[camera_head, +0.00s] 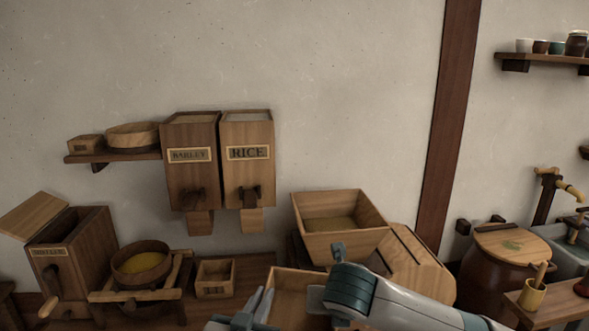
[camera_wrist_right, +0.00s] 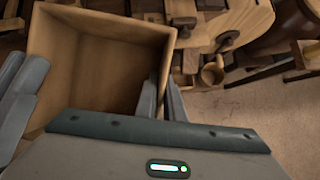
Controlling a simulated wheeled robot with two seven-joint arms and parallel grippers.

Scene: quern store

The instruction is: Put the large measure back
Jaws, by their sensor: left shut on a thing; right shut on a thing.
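The large measure, an open square wooden box (camera_head: 290,284), is at the bottom centre of the head view. Its bare inside fills the upper left of the right wrist view (camera_wrist_right: 95,70). My left gripper (camera_head: 263,303) is shut on its left wall; its fingers also show in the right wrist view (camera_wrist_right: 22,88). My right gripper (camera_wrist_right: 163,98) is shut on the opposite wall; in the head view its arm comes in from the right. A smaller open box (camera_head: 215,279) stands on the bench to the left.
BARLEY (camera_head: 190,175) and RICE (camera_head: 247,172) dispensers hang above the bench. A hopper (camera_head: 340,225) stands behind my right arm.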

